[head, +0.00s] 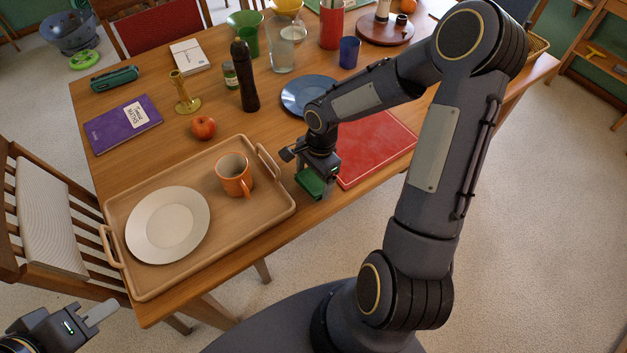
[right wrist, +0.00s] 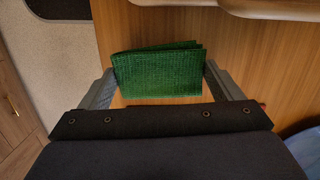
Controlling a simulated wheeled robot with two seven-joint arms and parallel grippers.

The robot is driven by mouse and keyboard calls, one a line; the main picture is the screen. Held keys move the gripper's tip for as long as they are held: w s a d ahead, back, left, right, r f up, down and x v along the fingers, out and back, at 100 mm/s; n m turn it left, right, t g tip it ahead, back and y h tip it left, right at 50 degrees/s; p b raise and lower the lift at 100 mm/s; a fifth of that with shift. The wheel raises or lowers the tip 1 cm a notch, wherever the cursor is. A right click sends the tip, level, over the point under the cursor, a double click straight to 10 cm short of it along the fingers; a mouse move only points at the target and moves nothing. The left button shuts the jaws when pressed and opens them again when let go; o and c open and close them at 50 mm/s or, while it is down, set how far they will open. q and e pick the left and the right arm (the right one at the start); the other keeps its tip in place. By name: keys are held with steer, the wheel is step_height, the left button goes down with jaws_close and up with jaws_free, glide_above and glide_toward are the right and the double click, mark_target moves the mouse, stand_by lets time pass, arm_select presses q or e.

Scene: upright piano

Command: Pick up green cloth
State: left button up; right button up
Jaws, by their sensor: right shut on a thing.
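The green cloth (head: 311,183) is a small folded rectangle at the table's front edge, between the wooden tray and the red mat. In the right wrist view the cloth (right wrist: 157,72) spans the space between the two fingers. My right gripper (head: 316,178) points down and is shut on the cloth; it also shows in the right wrist view (right wrist: 158,84). I cannot tell whether the cloth touches the table. My left gripper (head: 100,313) is at the lower left, off the table, and its finger opening is not clear.
Left of the cloth is a wooden tray (head: 272,214) with a white plate (head: 168,225) and an orange mug (head: 234,175). A red mat (head: 375,150) lies to its right and a blue plate (head: 308,94) behind. A red apple (head: 203,127) and black mill (head: 245,78) stand farther back.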

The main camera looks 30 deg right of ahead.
steer(key=s+r, duration=0.1)
steer(key=r, duration=0.1)
steer(key=s+a+r, duration=0.1)
steer(key=r, duration=0.1)
steer(key=s+r, duration=0.2)
steer(key=shift+a+r, duration=0.1)
steer(key=shift+a, duration=0.1)
steer(key=s+a+r, duration=0.3)
steer(key=s+r, duration=0.1)
steer(key=s, duration=0.5)
steer(key=shift+s+a+r+b, duration=0.15)
steer(key=shift+a+r+b, duration=0.05)
steer(key=shift+r+b, duration=0.2)
